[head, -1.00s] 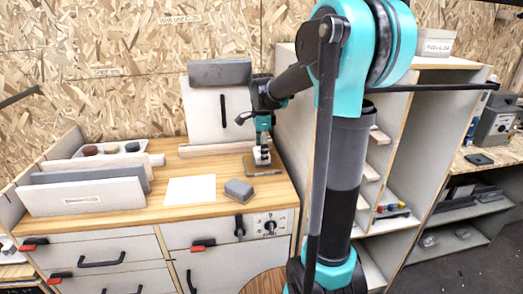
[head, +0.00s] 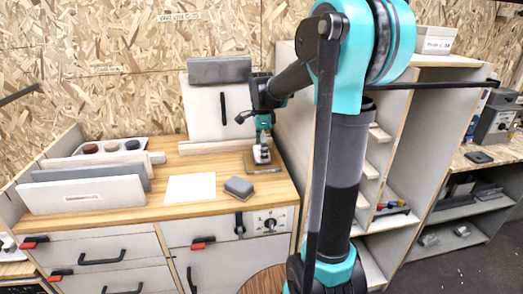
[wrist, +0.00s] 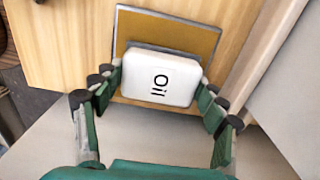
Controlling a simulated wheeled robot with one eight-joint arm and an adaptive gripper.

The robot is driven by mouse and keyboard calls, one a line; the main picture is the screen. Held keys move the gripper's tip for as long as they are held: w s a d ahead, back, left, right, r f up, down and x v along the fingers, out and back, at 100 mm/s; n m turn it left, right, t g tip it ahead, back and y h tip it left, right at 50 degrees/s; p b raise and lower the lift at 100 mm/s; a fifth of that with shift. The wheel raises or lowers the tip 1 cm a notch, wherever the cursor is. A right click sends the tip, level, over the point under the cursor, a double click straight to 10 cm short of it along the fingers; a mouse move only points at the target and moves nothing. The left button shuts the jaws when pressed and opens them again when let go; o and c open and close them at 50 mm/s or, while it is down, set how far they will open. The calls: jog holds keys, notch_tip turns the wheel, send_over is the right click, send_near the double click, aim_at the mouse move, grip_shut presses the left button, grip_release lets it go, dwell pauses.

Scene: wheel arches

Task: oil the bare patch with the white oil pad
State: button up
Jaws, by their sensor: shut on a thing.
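The white oil pad (wrist: 161,80), marked "Oil", is between the fingers of my gripper (wrist: 158,90), which is shut on it. In the head view the white pad (head: 261,155) shows small below my gripper (head: 262,146), low over the right part of the bench. A brown board (wrist: 194,37) with a thin grey edge lies beneath the pad; in the head view this board (head: 266,170) is partly hidden by gripper and pad. I cannot tell whether the pad touches the board. No separate bare patch is clear; the pad hides part of the board.
A grey block (head: 238,187) and a white sheet (head: 190,187) lie left of the board. Upright panels (head: 82,194) and a tray of pads (head: 110,148) stand at left. A leaning panel (head: 210,111) is behind; a tall shelf side (head: 294,110) is close right.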

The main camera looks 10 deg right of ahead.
jog(key=shift+f, duration=0.45)
dwell(1.1)
jog(key=shift+r, duration=0.1)
jog(key=shift+r, duration=3.45)
